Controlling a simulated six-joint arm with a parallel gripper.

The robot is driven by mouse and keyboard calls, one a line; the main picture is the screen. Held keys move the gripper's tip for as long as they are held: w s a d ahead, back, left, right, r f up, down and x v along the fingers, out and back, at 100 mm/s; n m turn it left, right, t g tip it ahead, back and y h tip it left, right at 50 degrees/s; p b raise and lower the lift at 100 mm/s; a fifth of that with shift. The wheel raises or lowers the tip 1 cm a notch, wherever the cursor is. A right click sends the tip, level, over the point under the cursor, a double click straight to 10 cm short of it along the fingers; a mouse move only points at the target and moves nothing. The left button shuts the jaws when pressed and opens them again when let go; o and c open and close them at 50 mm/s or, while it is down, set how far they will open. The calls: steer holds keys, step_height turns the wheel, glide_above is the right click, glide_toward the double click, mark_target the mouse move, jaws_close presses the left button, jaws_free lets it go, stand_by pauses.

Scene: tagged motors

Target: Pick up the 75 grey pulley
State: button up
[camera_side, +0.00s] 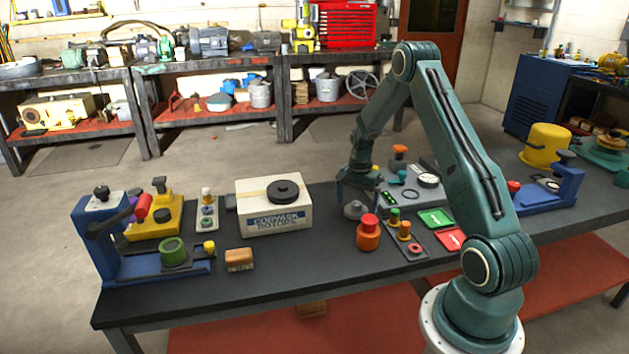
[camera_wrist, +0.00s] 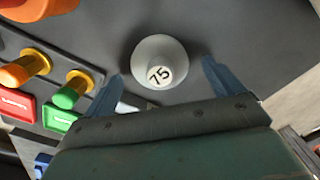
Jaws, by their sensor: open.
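The grey pulley (camera_wrist: 160,62) is a round pale-grey piece with a white disc marked "75" on top. It stands on the dark bench top, and in the side view it shows as a small grey piece (camera_side: 354,210) just below my gripper. My gripper (camera_wrist: 163,78) is open, with one blue finger to the left of the pulley and one to the right. Neither finger appears to touch it. In the side view my gripper (camera_side: 357,192) points down over the pulley, and its fingertips are partly hard to make out.
An orange-red knobbed piece (camera_side: 368,235) stands close in front of the pulley. A panel with green and orange knobs (camera_side: 405,232) and green and red plates (camera_side: 436,218) lies to the right. A white Corvask Rotors box (camera_side: 273,215) is to the left. Dark bench surface (camera_wrist: 270,45) is clear around the pulley's right side.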

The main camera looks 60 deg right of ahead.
mark_target(357, 203)
steer(key=shift+f, duration=0.6)
steer(key=c, duration=1.2)
steer(key=shift+o, duration=0.2)
steer(key=shift+r, duration=0.1)
step_height(357, 203, up, 20)
stand_by(0.3)
